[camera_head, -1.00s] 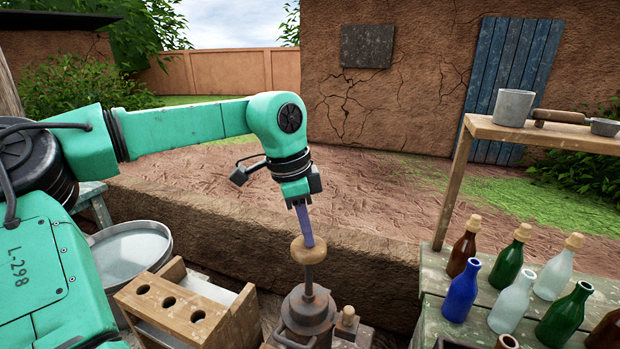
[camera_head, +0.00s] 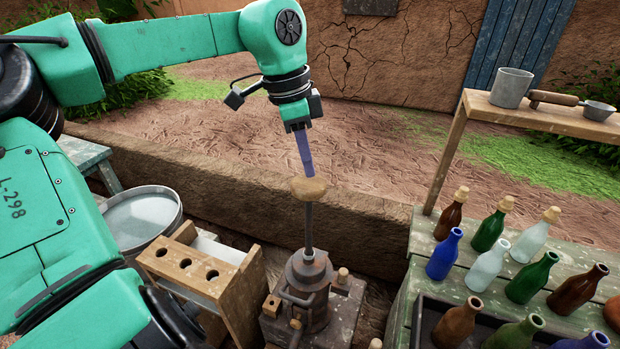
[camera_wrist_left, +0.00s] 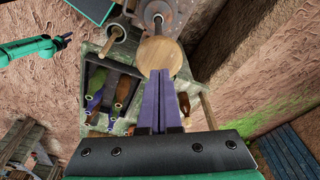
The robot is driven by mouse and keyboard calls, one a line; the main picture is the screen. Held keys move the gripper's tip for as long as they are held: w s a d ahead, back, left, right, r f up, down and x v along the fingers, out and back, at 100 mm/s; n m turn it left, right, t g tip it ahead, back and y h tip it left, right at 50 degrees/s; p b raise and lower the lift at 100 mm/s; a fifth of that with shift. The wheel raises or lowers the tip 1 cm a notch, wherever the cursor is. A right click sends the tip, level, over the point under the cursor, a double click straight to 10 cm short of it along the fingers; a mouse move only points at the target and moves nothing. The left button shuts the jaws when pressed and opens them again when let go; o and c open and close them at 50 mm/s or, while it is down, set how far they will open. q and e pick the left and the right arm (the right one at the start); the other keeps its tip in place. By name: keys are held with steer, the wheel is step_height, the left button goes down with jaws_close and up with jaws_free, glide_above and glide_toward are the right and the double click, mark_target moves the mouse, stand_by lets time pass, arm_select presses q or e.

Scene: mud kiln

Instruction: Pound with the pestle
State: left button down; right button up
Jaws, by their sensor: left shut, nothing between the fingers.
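The pestle has a round wooden knob (camera_head: 308,188) on a thin dark rod (camera_head: 309,225). The rod stands upright, its lower end hidden in a rusty iron mortar (camera_head: 307,275). My left gripper (camera_head: 307,172) points down with its purple fingers shut together, the tips just above or at the knob's top. In the left wrist view my left fingers (camera_wrist_left: 160,100) are together, and the knob (camera_wrist_left: 160,57) appears just beyond their tips. I cannot tell whether they touch it.
A wooden rack with holes (camera_head: 200,268) and a round metal basin (camera_head: 142,218) stand left of the mortar. A green bench (camera_head: 425,245) with several bottles and a raised shelf (camera_head: 540,115) is at the right. A low mud ledge (camera_head: 230,200) runs behind.

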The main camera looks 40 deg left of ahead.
arm_select(q)
step_height(320, 180, down, 19)
steer(key=b, duration=1.6)
steer(key=shift+s, duration=0.1)
step_height(320, 180, up, 19)
steer(key=p, duration=1.5)
steer(key=shift+r, duration=0.1)
step_height(320, 180, up, 5)
steer(key=p, duration=0.4)
